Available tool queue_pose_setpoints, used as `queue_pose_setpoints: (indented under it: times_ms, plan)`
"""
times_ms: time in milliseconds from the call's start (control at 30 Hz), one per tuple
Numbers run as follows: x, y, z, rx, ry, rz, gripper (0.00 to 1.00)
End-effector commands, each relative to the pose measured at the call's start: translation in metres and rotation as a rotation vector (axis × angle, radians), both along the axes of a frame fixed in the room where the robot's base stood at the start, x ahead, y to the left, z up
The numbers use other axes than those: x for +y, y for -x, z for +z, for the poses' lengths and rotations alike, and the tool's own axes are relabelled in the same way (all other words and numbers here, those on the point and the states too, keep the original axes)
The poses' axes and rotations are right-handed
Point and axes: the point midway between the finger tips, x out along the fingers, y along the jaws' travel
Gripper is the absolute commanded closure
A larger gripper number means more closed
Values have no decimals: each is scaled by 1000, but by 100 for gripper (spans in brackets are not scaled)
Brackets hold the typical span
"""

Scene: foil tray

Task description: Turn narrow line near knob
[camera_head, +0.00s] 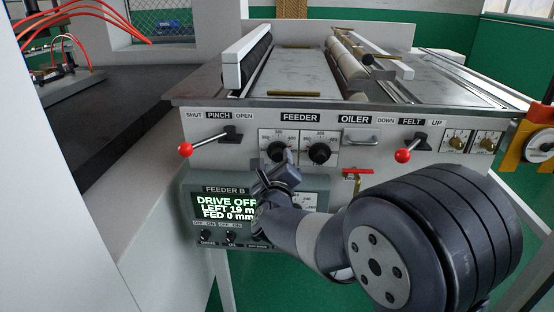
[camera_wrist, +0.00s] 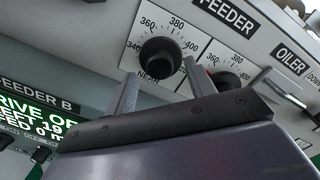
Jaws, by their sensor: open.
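The near knob (camera_wrist: 160,56) is black and round on a white dial plate marked 340 to 400, with "NEAR" printed below it. In the wrist view my gripper (camera_wrist: 162,84) is open, with one finger to each side of the knob's lower part. Whether the fingers touch it I cannot tell. In the head view my gripper (camera_head: 283,163) is in front of the left of two dials under the FEEDER label, and it partly hides that near knob (camera_head: 276,149). The right dial's knob (camera_head: 319,152) is in full view there.
The feeder display (camera_head: 225,207) below reads "DRIVE OFF", with small switches under it. Red-balled levers (camera_head: 186,149) (camera_head: 402,155) jut out at PINCH and FELT. A red-handled valve (camera_head: 352,172) and the OILER handle (camera_head: 360,137) stand to the right.

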Motion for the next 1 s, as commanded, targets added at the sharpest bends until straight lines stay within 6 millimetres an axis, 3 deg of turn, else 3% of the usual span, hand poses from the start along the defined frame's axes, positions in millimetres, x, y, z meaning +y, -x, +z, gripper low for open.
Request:
queue_pose_setpoints:
  times_ms: [200,500,1000]
  plan:
    - [0,-19,0,0,1,0,48]
    - [0,-21,0,0,0,1,48]
    - [0,-21,0,0,1,1,89]
